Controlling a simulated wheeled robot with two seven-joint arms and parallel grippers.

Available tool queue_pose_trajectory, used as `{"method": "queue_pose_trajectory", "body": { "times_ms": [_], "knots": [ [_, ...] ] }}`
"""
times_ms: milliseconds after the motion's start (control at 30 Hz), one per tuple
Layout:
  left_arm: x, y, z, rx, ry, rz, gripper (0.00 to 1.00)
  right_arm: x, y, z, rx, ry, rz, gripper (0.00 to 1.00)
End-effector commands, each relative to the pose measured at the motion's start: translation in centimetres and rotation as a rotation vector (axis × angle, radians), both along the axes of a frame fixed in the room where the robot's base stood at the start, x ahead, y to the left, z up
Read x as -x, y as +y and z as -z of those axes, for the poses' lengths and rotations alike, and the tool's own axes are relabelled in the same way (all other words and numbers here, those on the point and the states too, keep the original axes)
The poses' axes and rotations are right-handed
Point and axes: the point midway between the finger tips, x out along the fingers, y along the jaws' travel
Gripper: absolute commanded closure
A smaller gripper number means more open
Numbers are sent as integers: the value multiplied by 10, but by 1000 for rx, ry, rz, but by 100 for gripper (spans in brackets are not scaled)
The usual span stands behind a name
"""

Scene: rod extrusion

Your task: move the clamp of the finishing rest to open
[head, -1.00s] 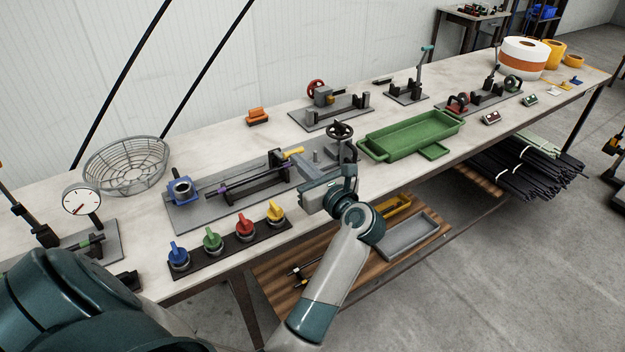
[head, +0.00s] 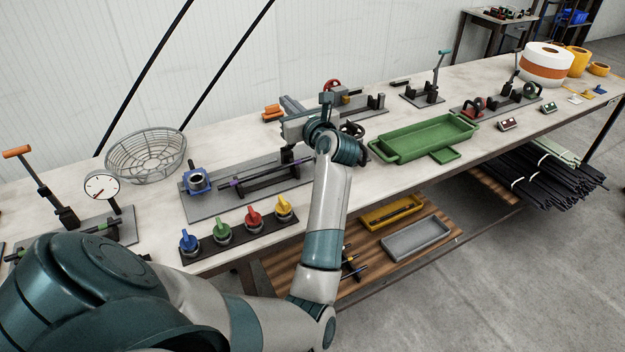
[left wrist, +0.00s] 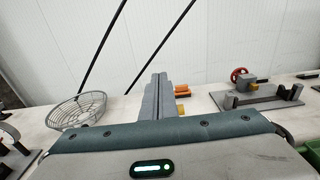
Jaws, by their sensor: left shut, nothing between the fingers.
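The grey plate (head: 212,207) carries a blue block with a round opening (head: 197,181) and a dark rod with a purple part (head: 240,182) on a black support. The right end of this fixture, where a yellow lever showed earlier, is mostly behind my left arm, so I cannot tell the clamp's position. My left gripper (head: 288,104) is shut and empty, raised above the back right of this fixture. Its closed grey fingers (left wrist: 157,97) show in the left wrist view, pointing away; a small yellow part (left wrist: 181,109) shows just right of them. My right gripper is not in view.
Several coloured knobs (head: 237,224) line the bench's front edge. A wire basket (head: 146,158) and dial gauge (head: 100,187) stand left. Orange blocks (head: 271,113) lie behind my gripper. A black handwheel (head: 352,130) and green tray (head: 425,138) are close on the right.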

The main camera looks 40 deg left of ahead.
Motion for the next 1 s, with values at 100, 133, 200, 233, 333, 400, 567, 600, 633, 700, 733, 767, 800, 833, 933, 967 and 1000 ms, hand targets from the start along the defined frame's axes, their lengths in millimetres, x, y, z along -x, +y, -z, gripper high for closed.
{"method": "queue_pose_trajectory", "body": {
  "times_ms": [100, 133, 200, 233, 333, 400, 567, 600, 633, 700, 733, 767, 800, 833, 933, 967, 1000],
  "knots": [
    [-2, 6, -1, 0, 0, -1, 100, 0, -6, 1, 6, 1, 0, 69],
    [-2, 6, -1, 0, 0, -1, 100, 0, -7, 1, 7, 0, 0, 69],
    [-2, 6, -1, 0, 0, -1, 100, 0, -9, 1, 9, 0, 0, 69],
    [-2, 6, -1, 0, 0, -1, 100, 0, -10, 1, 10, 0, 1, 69],
    [-2, 6, -1, 0, 0, 0, 100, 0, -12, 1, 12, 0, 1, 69],
    [-2, 6, -1, 0, 0, 0, 100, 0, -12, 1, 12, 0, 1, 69],
    [-2, 5, -1, 0, 0, 0, 100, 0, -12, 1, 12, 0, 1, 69],
    [-2, 5, -1, 0, 0, 0, 100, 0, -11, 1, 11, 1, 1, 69],
    [-2, 5, -1, 0, 0, 0, 100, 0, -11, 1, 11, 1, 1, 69],
    [-2, 5, -1, 0, 0, 0, 100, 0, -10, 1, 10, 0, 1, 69],
    [-2, 5, -1, 0, 0, 0, 100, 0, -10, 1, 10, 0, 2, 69],
    [-2, 5, -1, 0, 0, 0, 100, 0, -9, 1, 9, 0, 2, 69],
    [-2, 5, -1, 0, 0, 0, 100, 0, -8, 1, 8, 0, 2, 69],
    [-2, 5, -1, 0, 0, 0, 100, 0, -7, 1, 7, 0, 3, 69],
    [-2, 5, -1, 0, 0, 0, 100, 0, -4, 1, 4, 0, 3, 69],
    [-2, 5, -1, 0, 0, 0, 100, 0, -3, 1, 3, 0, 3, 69],
    [-2, 5, -1, 0, 0, 0, 100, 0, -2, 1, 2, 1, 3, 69]
  ]
}}
